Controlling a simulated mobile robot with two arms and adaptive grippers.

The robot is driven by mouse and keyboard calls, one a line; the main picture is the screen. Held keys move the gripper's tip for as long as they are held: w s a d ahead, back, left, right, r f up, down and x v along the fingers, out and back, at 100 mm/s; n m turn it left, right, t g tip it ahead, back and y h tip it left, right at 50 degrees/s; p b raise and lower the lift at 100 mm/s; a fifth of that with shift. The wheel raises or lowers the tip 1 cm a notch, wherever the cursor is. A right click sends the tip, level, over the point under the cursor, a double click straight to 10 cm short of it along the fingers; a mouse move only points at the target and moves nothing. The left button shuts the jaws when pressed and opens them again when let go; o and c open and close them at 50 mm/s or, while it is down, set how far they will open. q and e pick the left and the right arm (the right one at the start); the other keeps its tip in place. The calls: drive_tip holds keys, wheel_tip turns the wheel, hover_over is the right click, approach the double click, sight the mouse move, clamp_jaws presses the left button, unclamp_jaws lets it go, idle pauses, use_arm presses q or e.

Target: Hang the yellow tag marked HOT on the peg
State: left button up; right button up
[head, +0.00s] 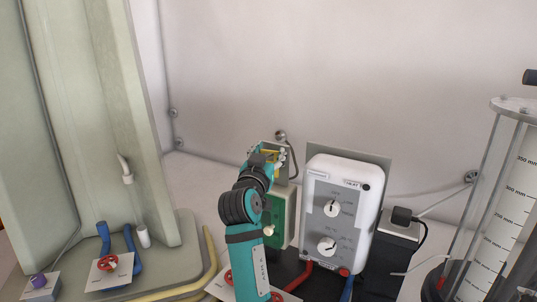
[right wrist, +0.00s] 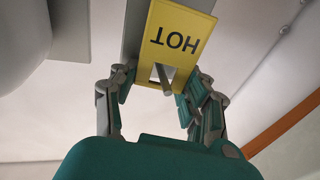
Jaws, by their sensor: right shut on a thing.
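The yellow tag (right wrist: 188,22) marked HOT shows close up in the right wrist view, its lettering upside down, in front of a grey upright plate (right wrist: 132,30). A grey peg (right wrist: 165,84) shows in the tag's hole and seems to pass through it. My right gripper (right wrist: 158,80) is shut on the tag, with one finger at each side of its holed end. In the head view my right gripper (head: 265,158) is near the wall, and only a bit of yellow shows there. My left gripper is not in view.
A white control box (head: 341,212) with two dials stands right of my right arm, a green box (head: 283,222) beside it. A clear cylinder with a scale (head: 500,225) stands far right.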

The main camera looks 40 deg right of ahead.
drive_tip(key=o, duration=0.7)
drive_tip(key=shift+f, duration=0.1)
drive_tip(key=shift+c, duration=0.2)
drive_tip(key=o, duration=0.4)
drive_tip(key=shift+w+d, duration=0.1)
drive_tip(key=shift+w, duration=0.05)
drive_tip(key=shift+r, duration=0.2)
wheel_tip(320, 180, up, 10)
drive_tip(key=shift+f, duration=0.2)
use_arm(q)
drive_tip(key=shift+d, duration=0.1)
